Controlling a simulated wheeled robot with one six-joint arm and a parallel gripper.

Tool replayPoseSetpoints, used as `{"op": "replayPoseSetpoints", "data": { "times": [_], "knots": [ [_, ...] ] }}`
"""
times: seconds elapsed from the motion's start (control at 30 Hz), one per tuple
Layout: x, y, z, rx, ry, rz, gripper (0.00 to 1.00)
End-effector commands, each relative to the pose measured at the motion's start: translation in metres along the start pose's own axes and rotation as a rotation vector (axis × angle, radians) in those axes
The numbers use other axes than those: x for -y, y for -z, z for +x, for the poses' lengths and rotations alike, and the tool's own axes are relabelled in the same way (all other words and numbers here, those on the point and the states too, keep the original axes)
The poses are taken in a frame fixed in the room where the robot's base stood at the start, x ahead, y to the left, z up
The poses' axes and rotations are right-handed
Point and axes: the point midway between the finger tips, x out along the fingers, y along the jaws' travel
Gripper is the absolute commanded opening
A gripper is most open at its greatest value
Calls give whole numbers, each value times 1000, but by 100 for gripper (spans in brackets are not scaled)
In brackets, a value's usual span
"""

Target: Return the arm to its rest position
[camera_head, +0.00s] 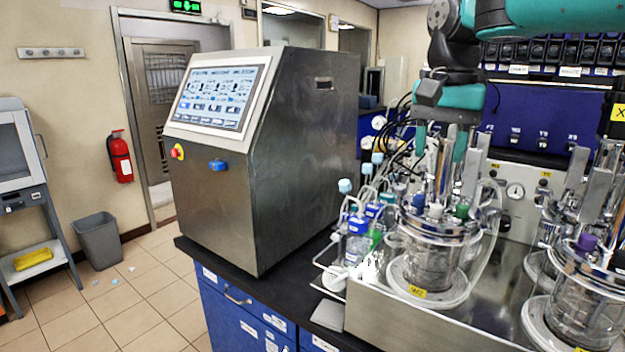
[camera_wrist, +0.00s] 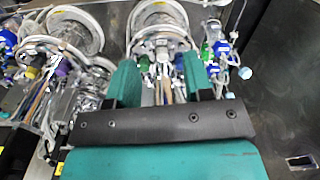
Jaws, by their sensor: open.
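My teal arm reaches in from the top right of the head view. My gripper (camera_head: 441,142) points down at the top of the nearer-left glass bioreactor (camera_head: 432,262), in front of or around its upper metal tubes; I cannot tell which. In the wrist view the two teal fingers of my gripper (camera_wrist: 161,72) stand apart, with the metal tubes of a bioreactor (camera_wrist: 160,45) showing between them. Nothing is clearly held. The second bioreactor (camera_head: 588,300) stands at the right edge of the head view and is partly cut off.
A steel control cabinet with a screen (camera_head: 215,97) stands left of the bioreactors. Small bottles with blue caps (camera_head: 357,240) and loose tubing crowd beside the near vessel. A blue panel (camera_head: 535,120) is behind. Open tiled floor (camera_head: 150,295) lies at left, with a grey bin (camera_head: 99,241).

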Motion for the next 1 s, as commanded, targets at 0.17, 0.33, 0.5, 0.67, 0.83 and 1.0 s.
{"op": "replayPoseSetpoints", "data": {
  "times": [0.17,0.33,0.5,0.67,0.83,1.0],
  "knots": [
    [-12,-34,30,0,32,-199,47],
    [-30,-93,78,6,102,-490,47],
    [-57,-174,135,10,222,-812,47],
    [-76,-230,171,7,320,-1000,47],
    [-85,-254,184,3,365,-1073,47],
    [-86,-256,185,3,368,-1079,47]
  ]
}}
